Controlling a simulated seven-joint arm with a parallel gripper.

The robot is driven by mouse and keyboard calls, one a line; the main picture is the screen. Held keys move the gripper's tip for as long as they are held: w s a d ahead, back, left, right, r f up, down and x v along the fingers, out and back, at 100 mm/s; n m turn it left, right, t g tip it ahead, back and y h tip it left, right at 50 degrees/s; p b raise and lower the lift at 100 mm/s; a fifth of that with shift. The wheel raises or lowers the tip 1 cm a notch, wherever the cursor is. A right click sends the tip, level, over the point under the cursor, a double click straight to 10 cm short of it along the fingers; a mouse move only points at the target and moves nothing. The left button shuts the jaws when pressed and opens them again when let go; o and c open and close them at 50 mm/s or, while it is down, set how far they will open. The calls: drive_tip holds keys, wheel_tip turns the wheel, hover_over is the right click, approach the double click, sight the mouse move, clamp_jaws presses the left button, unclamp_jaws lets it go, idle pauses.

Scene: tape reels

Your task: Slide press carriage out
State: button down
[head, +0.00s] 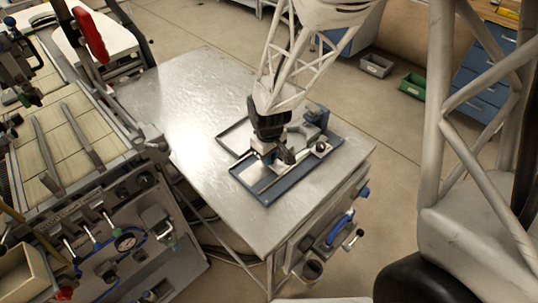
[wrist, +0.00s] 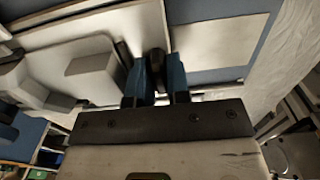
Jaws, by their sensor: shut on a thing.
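A blue-framed press fixture (head: 266,198) with a pale bed and rails lies on the metal table. A grey block-like carriage part (head: 316,152) with a dark round knob stands on it, right of my gripper. A blue-grey upright block (head: 317,115) stands at the fixture's far side. My gripper (head: 274,152) reaches down over the middle of the fixture. In the wrist view the two blue fingers (wrist: 156,82) are closed around a dark upright handle (wrist: 157,62). My gripper hides part of the carriage, so I cannot tell exactly how the handle joins it.
The metal tabletop (head: 190,95) is bare to the left and in front of the fixture. A machine bench with gauges (head: 125,240) stands close at left. Grey (head: 375,65) and green (head: 412,86) bins sit on the floor beyond, near a blue drawer cabinet (head: 482,70).

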sight(251, 176)
drive_tip(key=shift+s+a, duration=2.55)
drive_tip(key=shift+a, duration=0.1)
drive_tip(key=c, duration=1.4)
unclamp_jaws()
drive_tip(key=shift+o, duration=0.2)
drive_tip(key=shift+r, duration=0.15)
wheel_tip(251, 176, up, 8)
drive_tip(key=shift+f, duration=0.2)
